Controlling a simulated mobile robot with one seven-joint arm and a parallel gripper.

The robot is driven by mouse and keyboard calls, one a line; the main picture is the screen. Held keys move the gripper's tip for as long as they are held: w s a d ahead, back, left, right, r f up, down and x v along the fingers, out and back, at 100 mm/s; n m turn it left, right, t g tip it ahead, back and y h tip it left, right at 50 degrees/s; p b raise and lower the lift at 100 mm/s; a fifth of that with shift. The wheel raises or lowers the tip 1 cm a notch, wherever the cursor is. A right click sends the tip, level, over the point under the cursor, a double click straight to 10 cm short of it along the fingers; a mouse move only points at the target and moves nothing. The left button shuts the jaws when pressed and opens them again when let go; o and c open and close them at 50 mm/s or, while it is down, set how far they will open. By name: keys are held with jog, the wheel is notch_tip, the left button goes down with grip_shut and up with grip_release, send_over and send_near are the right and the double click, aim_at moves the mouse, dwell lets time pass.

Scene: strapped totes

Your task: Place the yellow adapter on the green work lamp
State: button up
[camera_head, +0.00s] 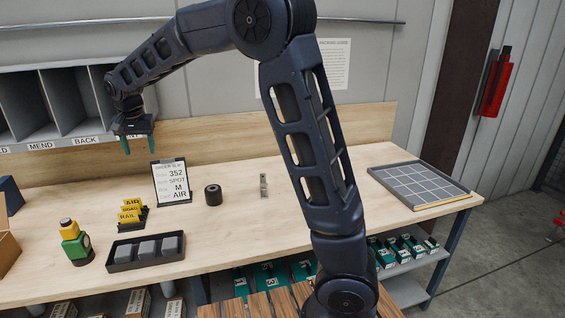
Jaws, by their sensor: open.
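The green work lamp (76,247) stands upright near the left front of the bench, with a round dark face on its right side. A yellow piece (69,231), seemingly the yellow adapter, sits on top of the lamp, with a small dark part above it. They appear to touch, but the exact fit is too small to tell. My gripper (138,145) hangs above the back of the bench, its teal fingers pointing down. It is open and empty, up and to the right of the lamp, well apart from it.
A dark tray (112,266) with grey blocks lies right of the lamp. Yellow AIR, ROAD and RAIL signs (130,212), an order slip stand (170,184) and a dark roll (213,194) stand behind. A gridded tray (418,184) is at right. The bench centre is mostly clear.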

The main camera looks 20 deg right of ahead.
jog(key=s+d+r, duration=0.2)
jog(key=d, duration=0.9)
jog(key=s+d+r, duration=0.2)
jog(key=d, duration=0.8)
jog(key=s+d+r, duration=0.2)
jog(key=d, duration=0.9)
jog(key=s+d+f+t, duration=0.1)
jog(key=s+d+f, duration=0.2)
jog(key=s+d, duration=0.5)
jog(key=s+d+f+t, duration=0.1)
jog(key=s+d+f, duration=0.2)
jog(key=s+d, duration=0.4)
jog(key=s, duration=0.4)
jog(key=shift+s+d+f+h, duration=0.15)
jog(key=shift+d+f+h, duration=0.1)
jog(key=shift+d+h, duration=0.1)
